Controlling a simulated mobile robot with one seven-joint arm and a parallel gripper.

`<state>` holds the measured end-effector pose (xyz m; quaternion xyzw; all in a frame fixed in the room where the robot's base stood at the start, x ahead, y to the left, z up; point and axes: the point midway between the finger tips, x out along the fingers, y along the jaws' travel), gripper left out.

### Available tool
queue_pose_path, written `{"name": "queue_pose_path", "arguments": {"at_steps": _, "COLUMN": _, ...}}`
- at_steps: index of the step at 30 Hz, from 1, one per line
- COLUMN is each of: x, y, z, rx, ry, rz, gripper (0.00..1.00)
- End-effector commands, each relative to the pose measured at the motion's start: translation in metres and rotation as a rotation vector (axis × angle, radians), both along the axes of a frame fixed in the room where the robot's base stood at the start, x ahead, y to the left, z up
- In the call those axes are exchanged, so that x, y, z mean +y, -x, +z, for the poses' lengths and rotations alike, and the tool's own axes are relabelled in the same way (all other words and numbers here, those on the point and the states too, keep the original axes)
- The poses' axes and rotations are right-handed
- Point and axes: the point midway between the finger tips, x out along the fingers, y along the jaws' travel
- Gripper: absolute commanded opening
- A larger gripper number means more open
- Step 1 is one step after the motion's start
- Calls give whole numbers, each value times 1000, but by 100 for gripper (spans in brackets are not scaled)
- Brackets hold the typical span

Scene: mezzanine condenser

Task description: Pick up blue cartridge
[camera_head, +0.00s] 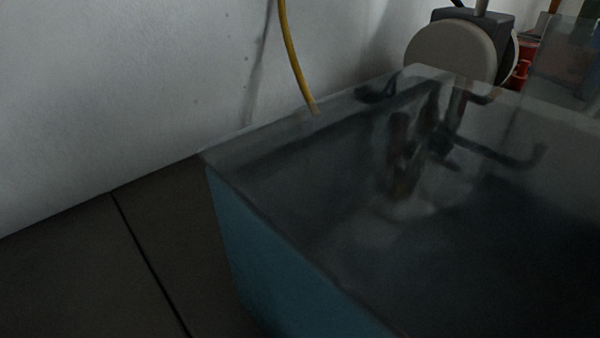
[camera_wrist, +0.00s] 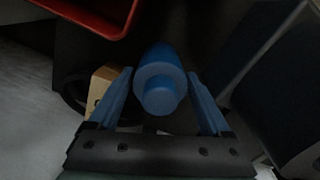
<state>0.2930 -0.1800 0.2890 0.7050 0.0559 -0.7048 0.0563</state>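The blue cartridge (camera_wrist: 160,82) is a stepped cylinder in the upper middle of the wrist view, its narrower round end facing the camera. My gripper (camera_wrist: 160,72) has two blue fingers spread apart, one on each side of the cartridge. A narrow gap seems to show between the cartridge and each fingertip, so it does not look gripped. What the cartridge rests on is too dark to tell. Neither the cartridge nor my gripper shows in the head view.
In the wrist view, a red tray or bin (camera_wrist: 108,32) is at upper left and a tan block (camera_wrist: 99,88) is beside the left finger. In the head view, a blue-sided box with a dark glossy top (camera_head: 290,275) stands near a white wall (camera_head: 120,90) and yellow cable (camera_head: 293,55).

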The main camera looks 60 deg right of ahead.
Motion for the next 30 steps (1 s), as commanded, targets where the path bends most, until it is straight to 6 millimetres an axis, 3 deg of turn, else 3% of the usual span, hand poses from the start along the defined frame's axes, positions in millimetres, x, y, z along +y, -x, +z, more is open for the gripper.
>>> {"name": "queue_pose_path", "arguments": {"at_steps": 2, "x": 0, "y": 0, "z": 0, "rx": 0, "ry": 0, "rz": 0, "gripper": 66}}
{"name": "queue_pose_path", "arguments": {"at_steps": 12, "x": 0, "y": 0, "z": 0, "rx": 0, "ry": -1, "rz": 0, "gripper": 6}}
{"name": "queue_pose_path", "arguments": {"at_steps": 20, "x": 0, "y": 0, "z": 4, "rx": 0, "ry": 0, "rz": 0, "gripper": 6}}
{"name": "queue_pose_path", "arguments": {"at_steps": 30, "x": 0, "y": -1, "z": 66, "rx": -2, "ry": 1, "rz": 0, "gripper": 6}}
